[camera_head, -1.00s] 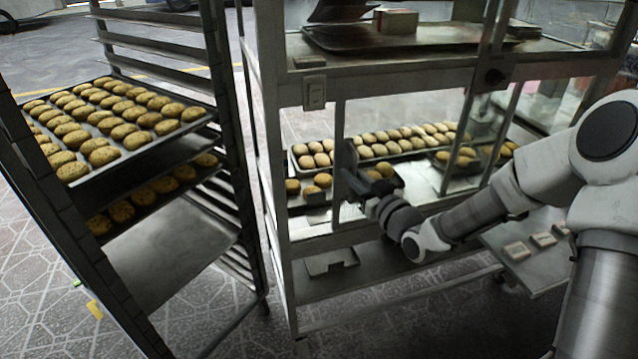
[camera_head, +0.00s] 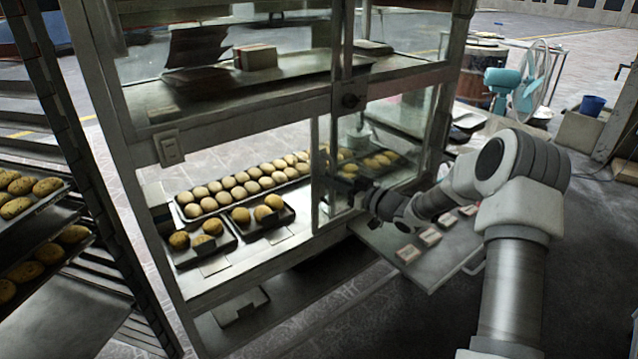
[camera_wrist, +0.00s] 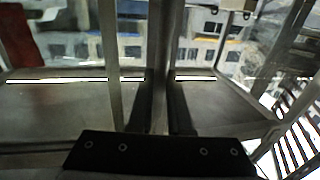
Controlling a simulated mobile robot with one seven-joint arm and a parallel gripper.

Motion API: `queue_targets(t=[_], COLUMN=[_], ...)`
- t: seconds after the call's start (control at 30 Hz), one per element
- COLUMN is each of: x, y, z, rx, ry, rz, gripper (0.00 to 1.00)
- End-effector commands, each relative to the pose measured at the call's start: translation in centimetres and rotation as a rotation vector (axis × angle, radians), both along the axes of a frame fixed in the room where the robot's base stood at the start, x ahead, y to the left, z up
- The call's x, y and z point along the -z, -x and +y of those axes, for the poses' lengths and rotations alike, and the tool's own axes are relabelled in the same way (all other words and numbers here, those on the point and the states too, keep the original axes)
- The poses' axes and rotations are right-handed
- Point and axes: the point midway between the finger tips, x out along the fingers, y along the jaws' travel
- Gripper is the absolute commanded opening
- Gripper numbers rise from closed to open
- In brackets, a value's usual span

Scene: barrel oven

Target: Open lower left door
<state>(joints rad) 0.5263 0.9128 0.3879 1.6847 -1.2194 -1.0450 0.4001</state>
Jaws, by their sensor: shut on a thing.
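The glass cabinet (camera_head: 190,298) stands in front of me. Its lower left door (camera_head: 325,150) is a glass pane with a slim upright metal frame. It stands slid to the right, overlapping the right half, and the left part of the lower opening is clear. My gripper (camera_head: 333,184) is at the door's upright frame, at about mid height of the lower opening. In the wrist view, my gripper (camera_wrist: 160,105) has its two dark fingers shut on either side of this upright bar (camera_wrist: 162,60). The exact contact at the fingertips is hard to see.
Trays of round buns (camera_head: 240,185) lie inside the lower level. A box (camera_head: 255,57) sits on the upper shelf. A bun rack (camera_head: 100,200) stands close at the left. A low shelf with small boxes (camera_head: 430,237) juts out at the right. A turquoise fan (camera_head: 530,85) stands behind.

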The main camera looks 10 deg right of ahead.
Motion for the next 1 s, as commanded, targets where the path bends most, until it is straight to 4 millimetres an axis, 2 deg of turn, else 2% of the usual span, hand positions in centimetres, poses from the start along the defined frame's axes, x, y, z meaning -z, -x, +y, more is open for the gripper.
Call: queue_targets(t=[0.13,0.47,0.5,0.67,1.0], x=[-0.02,-0.05,-0.05,-0.05,-0.08], y=[-0.4,-0.46,-0.45,-0.43,-0.24], z=[-0.71,-0.73,-0.72,-0.67,-0.83], rx=[0.003,0.002,0.002,0.001,0.001], ry=[0.0,-0.001,-0.001,-0.001,-0.001], rz=[0.0,-0.001,-0.001,-0.001,-0.001], gripper=[0.0,0.0,0.19,0.47,0.47])
